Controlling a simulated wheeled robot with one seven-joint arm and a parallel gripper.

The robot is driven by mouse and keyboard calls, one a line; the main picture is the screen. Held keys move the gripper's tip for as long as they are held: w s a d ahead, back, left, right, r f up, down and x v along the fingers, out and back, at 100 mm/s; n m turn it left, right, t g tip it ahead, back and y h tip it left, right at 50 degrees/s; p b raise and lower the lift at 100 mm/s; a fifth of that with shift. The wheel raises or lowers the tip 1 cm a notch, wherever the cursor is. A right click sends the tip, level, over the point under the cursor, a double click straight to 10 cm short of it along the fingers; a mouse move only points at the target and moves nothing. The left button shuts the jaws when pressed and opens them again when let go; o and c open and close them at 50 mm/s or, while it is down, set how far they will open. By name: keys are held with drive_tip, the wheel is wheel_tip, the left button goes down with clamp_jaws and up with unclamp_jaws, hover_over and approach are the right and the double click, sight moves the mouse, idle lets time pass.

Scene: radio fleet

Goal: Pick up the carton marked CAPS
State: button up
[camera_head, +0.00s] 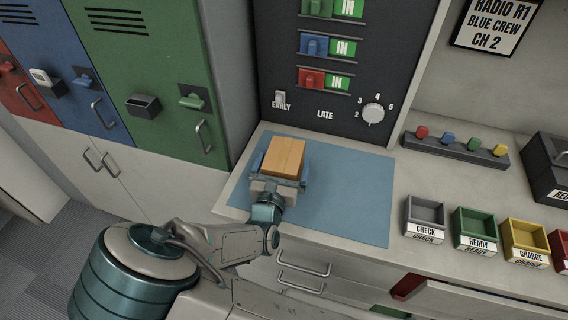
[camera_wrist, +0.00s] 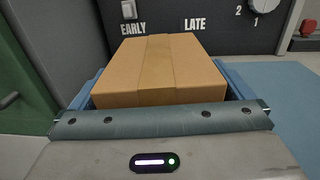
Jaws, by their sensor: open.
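A tan cardboard carton (camera_head: 284,157) with a tape strip along its top stands at the left of the blue mat (camera_head: 345,200) on the counter. No CAPS marking shows on the faces I see. My gripper (camera_head: 280,166) is at the carton, with a blue finger on each side of it. In the wrist view the carton (camera_wrist: 160,70) fills the space ahead of the palm, between the open fingers. The fingertips are hidden behind the carton, and I cannot tell whether the fingers touch its sides.
The dark panel with the EARLY/LATE switch (camera_head: 280,98) and a knob (camera_head: 373,113) rises behind the mat. Small bins, such as the grey CHECK bin (camera_head: 425,214), line the right. The mat's right part is clear.

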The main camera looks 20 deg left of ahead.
drive_tip(key=shift+w, duration=0.1)
drive_tip(key=c, duration=1.1)
drive_tip(key=shift+r, duration=0.2)
drive_tip(key=shift+r, duration=4.85)
